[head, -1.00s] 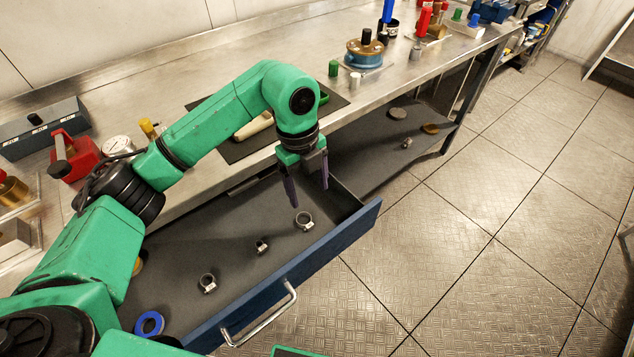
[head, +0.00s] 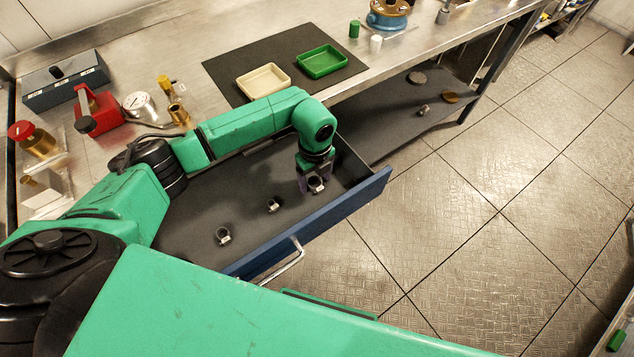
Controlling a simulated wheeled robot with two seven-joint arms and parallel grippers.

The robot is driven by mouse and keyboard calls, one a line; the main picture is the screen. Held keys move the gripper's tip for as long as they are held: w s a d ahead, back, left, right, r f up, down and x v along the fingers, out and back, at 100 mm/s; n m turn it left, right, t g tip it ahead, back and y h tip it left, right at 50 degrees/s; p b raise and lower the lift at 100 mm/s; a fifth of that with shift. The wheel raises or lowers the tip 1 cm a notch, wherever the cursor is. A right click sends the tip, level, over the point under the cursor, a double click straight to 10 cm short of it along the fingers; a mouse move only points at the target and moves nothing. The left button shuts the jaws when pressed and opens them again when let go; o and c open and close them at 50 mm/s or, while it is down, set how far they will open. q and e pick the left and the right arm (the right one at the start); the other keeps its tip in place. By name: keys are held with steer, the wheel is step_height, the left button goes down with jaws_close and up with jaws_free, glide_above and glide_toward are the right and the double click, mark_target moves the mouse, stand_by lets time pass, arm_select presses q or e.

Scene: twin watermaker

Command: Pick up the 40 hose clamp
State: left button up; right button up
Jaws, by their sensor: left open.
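Three metal hose clamps sit in the open drawer (head: 185,215): a larger one at the right end (head: 316,186), a small one in the middle (head: 272,205) and another further left (head: 223,235). No size marks can be read, so I cannot tell by label which is the 40. My left gripper (head: 313,178) points down into the drawer at the right-hand clamp. Its dark purple fingers are open, around or just beside that clamp; contact cannot be made out. My right gripper is out of view.
The drawer's blue front (head: 330,215) and its handle (head: 283,262) bound the clamps on the near side. Above is the steel bench with a dark mat (head: 225,75), a cream tray (head: 264,84) and a green tray (head: 322,61).

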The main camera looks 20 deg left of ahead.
arm_select(q)
jaws_close()
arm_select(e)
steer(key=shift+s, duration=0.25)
